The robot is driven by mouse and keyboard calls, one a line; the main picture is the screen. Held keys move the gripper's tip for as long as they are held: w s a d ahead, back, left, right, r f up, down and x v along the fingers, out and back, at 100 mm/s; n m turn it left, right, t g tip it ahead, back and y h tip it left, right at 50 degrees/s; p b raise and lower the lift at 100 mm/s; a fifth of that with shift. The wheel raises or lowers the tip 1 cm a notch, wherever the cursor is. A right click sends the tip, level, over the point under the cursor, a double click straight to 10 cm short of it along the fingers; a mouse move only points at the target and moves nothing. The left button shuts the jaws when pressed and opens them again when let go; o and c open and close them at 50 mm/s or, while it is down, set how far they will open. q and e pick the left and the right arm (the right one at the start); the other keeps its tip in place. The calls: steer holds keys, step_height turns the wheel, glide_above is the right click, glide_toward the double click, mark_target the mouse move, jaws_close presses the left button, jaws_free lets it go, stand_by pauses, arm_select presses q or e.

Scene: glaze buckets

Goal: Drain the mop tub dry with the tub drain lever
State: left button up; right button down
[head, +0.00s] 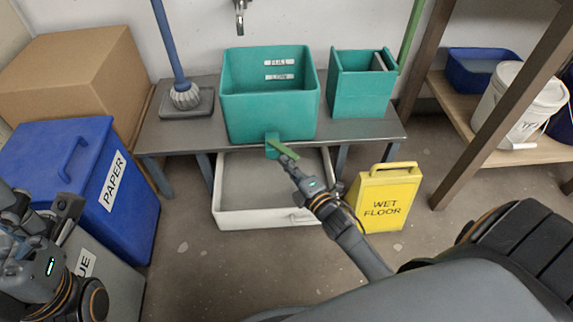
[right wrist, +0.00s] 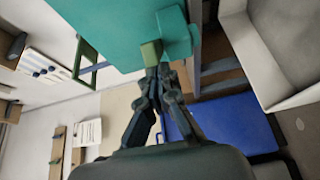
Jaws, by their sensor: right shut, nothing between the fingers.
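The teal mop tub (head: 268,112) stands on a grey bench, with FULL and LOW labels inside its back wall. No water surface is distinguishable in it; its front wall hides the bottom. A teal drain block (head: 271,143) with a green tub drain lever (head: 284,151) sticks out low on its front. The lever also shows in the right wrist view (right wrist: 151,52). My right gripper (head: 288,160) is shut with nothing between its fingers, its tips at the lever's end; contact is unclear. My left gripper (head: 66,208) is at the lower left, away from the tub.
A white basin (head: 250,218) sits on the floor below the drain. A yellow wet floor sign (head: 384,198) stands right of my right arm. A smaller teal bucket (head: 360,92) and a mop (head: 184,94) are on the bench (head: 160,138). A blue paper bin (head: 60,150) stands left.

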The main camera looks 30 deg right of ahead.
steer(key=shift+d+n+y, duration=0.3)
steer(key=shift+y, duration=0.2)
